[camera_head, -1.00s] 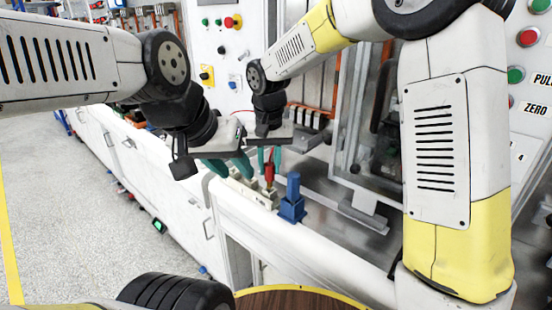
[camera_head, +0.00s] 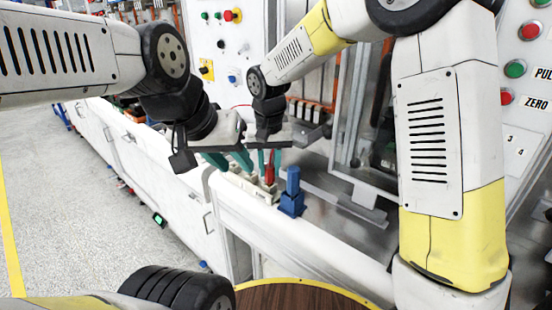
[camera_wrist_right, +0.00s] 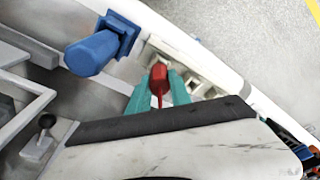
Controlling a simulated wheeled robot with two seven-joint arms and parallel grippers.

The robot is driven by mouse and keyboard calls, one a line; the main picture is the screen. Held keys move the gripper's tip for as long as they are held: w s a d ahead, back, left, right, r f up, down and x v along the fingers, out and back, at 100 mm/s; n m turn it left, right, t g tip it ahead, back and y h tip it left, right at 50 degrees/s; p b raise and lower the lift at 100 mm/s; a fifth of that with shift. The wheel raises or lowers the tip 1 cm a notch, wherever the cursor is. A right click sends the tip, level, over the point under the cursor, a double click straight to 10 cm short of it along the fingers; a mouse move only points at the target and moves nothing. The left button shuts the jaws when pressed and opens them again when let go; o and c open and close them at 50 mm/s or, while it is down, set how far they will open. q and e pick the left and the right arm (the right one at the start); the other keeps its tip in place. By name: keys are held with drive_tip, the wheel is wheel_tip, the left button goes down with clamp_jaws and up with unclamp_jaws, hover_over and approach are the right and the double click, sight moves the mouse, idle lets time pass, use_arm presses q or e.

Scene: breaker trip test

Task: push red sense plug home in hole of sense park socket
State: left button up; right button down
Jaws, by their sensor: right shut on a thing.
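The red sense plug (camera_head: 269,174) stands upright at the near end of a pale socket block (camera_head: 250,186) on the bench edge. My right gripper (camera_head: 269,160) is shut on it from above. In the right wrist view the red plug (camera_wrist_right: 158,80) sits between two teal fingers (camera_wrist_right: 160,92), its far end against the pale block (camera_wrist_right: 200,78). How deep it sits in a hole is hidden. My left gripper (camera_head: 230,160) is just left of the right one, its teal fingers apart and nothing visible between them.
A blue post on a blue base (camera_head: 292,192) stands close to the right of the socket block; it also shows in the right wrist view (camera_wrist_right: 92,52). A panel with buttons (camera_head: 228,50) rises behind. Metal rails (camera_head: 345,195) lie right of the blue post. Floor is open at left.

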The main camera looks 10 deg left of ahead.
drive_tip(key=shift+f, duration=0.45)
drive_tip(key=c, duration=1.1)
unclamp_jaws()
drive_tip(key=r, duration=0.5)
drive_tip(key=s+r, duration=0.1)
drive_tip(key=r, duration=0.1)
drive_tip(key=shift+r, duration=0.35)
